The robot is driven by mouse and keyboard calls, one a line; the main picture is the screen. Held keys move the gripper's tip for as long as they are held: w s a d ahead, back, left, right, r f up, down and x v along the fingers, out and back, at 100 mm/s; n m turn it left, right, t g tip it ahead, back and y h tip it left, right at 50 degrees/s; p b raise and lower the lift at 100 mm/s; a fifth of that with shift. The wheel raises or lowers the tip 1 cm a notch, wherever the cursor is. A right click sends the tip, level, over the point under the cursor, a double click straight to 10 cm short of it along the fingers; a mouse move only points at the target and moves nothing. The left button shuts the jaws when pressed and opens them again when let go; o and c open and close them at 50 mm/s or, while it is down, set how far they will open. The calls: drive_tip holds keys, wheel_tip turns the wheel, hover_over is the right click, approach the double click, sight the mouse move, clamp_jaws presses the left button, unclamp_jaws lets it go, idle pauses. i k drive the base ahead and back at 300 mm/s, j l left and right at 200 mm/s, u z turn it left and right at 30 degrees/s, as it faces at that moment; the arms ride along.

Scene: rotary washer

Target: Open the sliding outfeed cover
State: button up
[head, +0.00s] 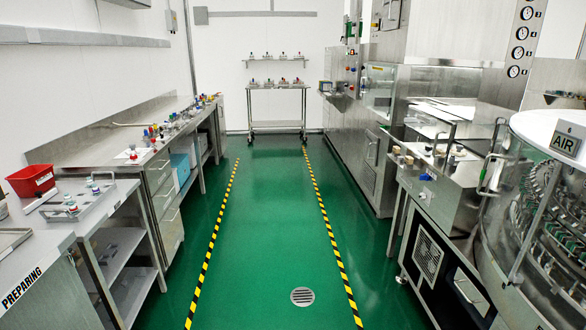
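The rotary washer (516,232) fills the right edge, a round steel machine with clear curved panels and a ring of metal holders inside. A clear panel with a dark handle (487,172) stands at its left side, beside a steel bench unit. I cannot tell for sure whether this panel is the sliding outfeed cover, or whether it is open or shut. My gripper is not in view.
A green floor aisle (264,220) between yellow-black stripes is clear, with a round drain (302,296). Steel benches (150,125) with a red bin (32,181) line the left. A steel unit (440,190) juts out at right. A wheeled cart (277,124) stands at the back wall.

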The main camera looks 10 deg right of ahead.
sight(452, 115)
drive_tip(key=i, duration=1.9)
